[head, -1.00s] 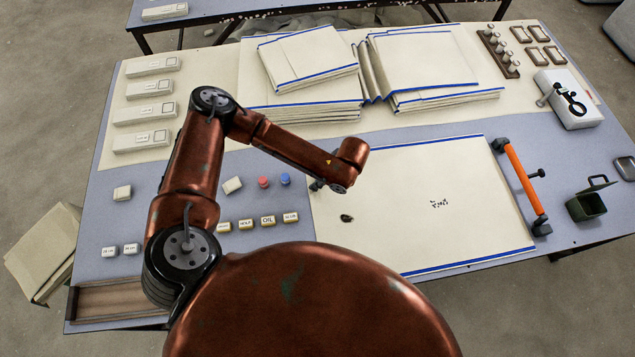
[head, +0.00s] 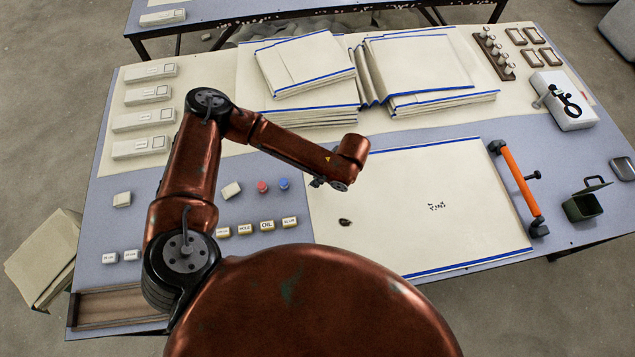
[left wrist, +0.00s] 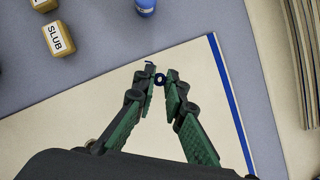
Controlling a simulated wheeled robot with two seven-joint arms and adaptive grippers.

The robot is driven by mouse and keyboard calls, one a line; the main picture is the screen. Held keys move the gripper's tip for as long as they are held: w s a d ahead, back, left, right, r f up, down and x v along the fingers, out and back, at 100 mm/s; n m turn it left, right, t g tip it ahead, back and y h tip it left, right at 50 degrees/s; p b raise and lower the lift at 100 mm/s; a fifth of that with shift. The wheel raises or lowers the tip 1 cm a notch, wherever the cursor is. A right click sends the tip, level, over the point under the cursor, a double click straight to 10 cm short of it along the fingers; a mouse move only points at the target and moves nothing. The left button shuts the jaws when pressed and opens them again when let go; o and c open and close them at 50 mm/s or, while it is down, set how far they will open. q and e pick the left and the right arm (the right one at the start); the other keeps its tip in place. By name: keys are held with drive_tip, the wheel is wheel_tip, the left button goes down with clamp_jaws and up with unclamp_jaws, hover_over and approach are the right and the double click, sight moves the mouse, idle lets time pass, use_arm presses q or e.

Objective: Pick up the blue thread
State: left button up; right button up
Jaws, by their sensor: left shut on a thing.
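The blue thread spool (head: 283,183) stands upright on the grey table, just right of a red spool (head: 262,187). The blue spool also shows at the top edge of the left wrist view (left wrist: 145,8). My left gripper (head: 317,182) is above the left edge of the cream cloth, a little right of the blue spool and apart from it. In the left wrist view its fingertips (left wrist: 159,83) are closed around a small dark round thing (left wrist: 159,79) with a pale centre. I cannot tell what that is. My right gripper is not in view.
A cream cloth (head: 400,205) with blue edges lies under the gripper. Folded cloth stacks (head: 310,80) lie behind. An orange-handled tool (head: 521,185) lies at the right.

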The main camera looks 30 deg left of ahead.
use_arm(q)
drive_tip(key=s+d+r+p, duration=0.4)
drive_tip(key=d+r, duration=0.1)
drive_tip(key=r, duration=0.2)
drive_tip(key=s+d+r+p, duration=0.4)
drive_tip(key=d+r+p, duration=0.1)
drive_tip(key=d+r, duration=0.1)
drive_tip(key=shift+s+r, duration=0.35)
drive_tip(key=shift+r, duration=0.5)
drive_tip(key=shift+f, duration=0.1)
